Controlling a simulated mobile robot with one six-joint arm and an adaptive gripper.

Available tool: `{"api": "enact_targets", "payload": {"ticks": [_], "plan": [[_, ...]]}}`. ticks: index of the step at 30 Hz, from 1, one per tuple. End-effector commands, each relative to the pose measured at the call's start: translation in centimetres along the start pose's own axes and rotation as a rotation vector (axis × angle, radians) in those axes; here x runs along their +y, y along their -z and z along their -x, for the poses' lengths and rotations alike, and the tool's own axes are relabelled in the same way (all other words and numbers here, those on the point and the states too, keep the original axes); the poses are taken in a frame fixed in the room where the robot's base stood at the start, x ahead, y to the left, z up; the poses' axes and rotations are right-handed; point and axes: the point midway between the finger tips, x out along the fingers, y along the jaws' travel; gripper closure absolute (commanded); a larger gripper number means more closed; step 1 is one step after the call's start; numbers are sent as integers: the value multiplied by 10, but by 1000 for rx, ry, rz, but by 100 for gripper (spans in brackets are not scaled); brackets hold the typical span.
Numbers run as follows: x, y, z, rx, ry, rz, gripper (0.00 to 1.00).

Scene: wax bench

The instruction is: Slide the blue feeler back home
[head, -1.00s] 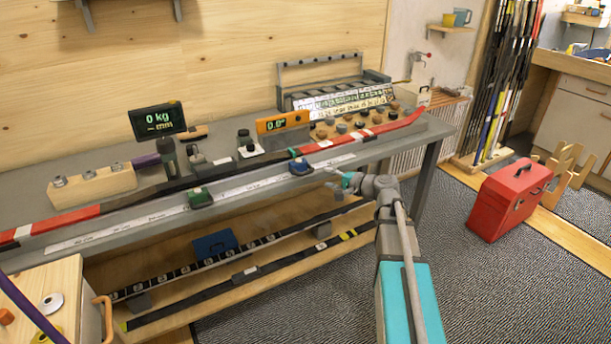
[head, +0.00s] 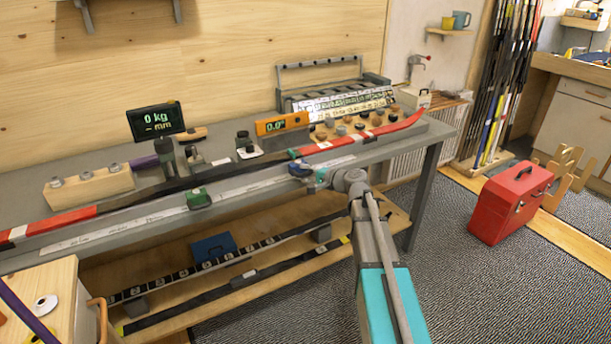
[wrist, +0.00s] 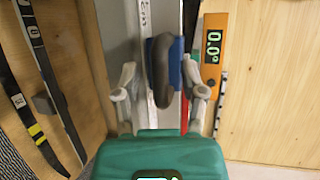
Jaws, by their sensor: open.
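The blue feeler (head: 301,168) sits on the front rail of the bench, right of the green feeler (head: 199,198). In the wrist view, the blue feeler (wrist: 177,62) shows its blue block beside a dark grey rounded knob (wrist: 163,80). My gripper (head: 320,178) is at the blue feeler in the head view and partly covers it. In the wrist view my gripper (wrist: 158,72) is open, with one finger on each side of the feeler. I see gaps at both fingers, with no clear contact.
A long red and black ski (head: 70,222) lies behind the white labelled strip (head: 150,214) along the bench edge. An orange level reading 0.0° (head: 283,123) and a dark display reading 0 kg (head: 156,120) stand behind. A red toolbox (head: 507,203) is on the floor at right.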

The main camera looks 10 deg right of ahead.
Motion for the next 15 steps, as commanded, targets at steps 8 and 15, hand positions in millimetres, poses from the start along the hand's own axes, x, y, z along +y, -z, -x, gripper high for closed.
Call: {"api": "enact_targets", "payload": {"ticks": [8,15], "plan": [[0,0,0,-1,0,0,78],[0,0,0,-1,0,0,100]]}}
